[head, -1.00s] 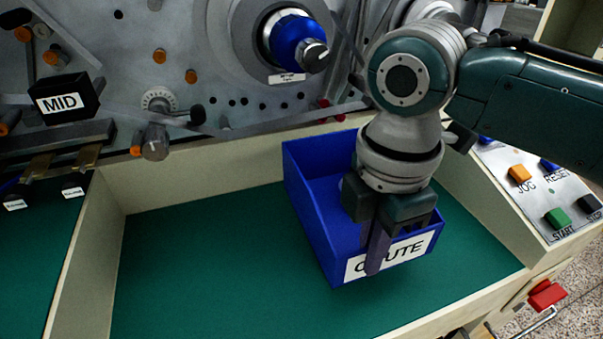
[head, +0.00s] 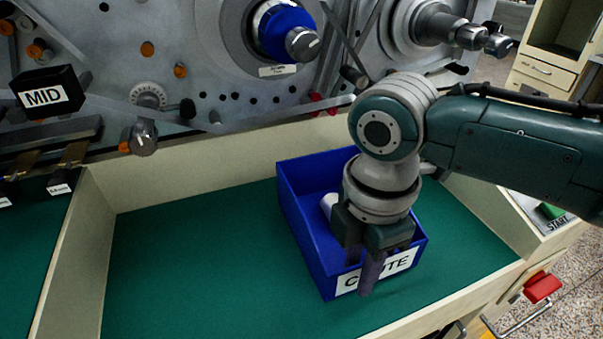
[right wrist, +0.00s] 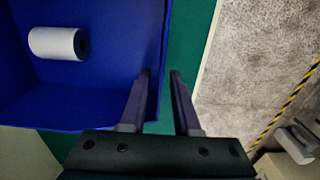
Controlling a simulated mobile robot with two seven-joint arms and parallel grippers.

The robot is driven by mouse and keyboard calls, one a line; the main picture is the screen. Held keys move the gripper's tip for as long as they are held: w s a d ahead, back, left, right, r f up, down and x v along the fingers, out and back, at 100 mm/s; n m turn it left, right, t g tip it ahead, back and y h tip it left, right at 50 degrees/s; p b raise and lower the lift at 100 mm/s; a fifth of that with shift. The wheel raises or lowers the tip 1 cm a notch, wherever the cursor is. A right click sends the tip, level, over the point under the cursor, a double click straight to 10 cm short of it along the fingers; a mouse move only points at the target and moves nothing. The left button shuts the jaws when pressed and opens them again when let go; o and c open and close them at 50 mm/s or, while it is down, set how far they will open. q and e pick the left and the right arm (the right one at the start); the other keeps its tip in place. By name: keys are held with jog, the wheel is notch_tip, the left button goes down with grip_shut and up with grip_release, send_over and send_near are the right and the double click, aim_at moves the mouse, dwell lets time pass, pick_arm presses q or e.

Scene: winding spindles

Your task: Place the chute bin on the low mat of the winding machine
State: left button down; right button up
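The blue chute bin (head: 305,235) with its white label stands on the green low mat (head: 190,270), right of its middle, and looks upright and flat on it. A white roll (right wrist: 58,43) lies inside; in the head view my right gripper mostly hides it. My right gripper (head: 362,275) points down at the labelled wall. Its fingers (right wrist: 160,74) are apart in the right wrist view, one on the bin's inner side and one outside, with a green gap beside the wall. My left gripper is not in view.
Cream walls edge the mat, with the winding machine's grey panel (head: 220,110) behind. A black MID box (head: 47,92) is at left. The mat left of the bin is clear.

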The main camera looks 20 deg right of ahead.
jog(key=shift+r, duration=0.3)
notch_tip(320, 180, up, 11)
jog(key=p, duration=0.2)
jog(key=s+a+f+m+t+y, duration=0.25)
jog(key=s+a+m, duration=0.25)
jog(key=s+m, duration=0.3)
jog(key=s+d+m+t+h, duration=0.1)
jog(key=s+d+m+h, duration=0.1)
jog(key=s+d+m, duration=0.5)
jog(key=shift+s+d+m, duration=0.15)
jog(key=shift+d+m, duration=0.05)
jog(key=shift+m, duration=0.5)
notch_tip(320, 180, up, 36)
jog(key=p, duration=3.6)
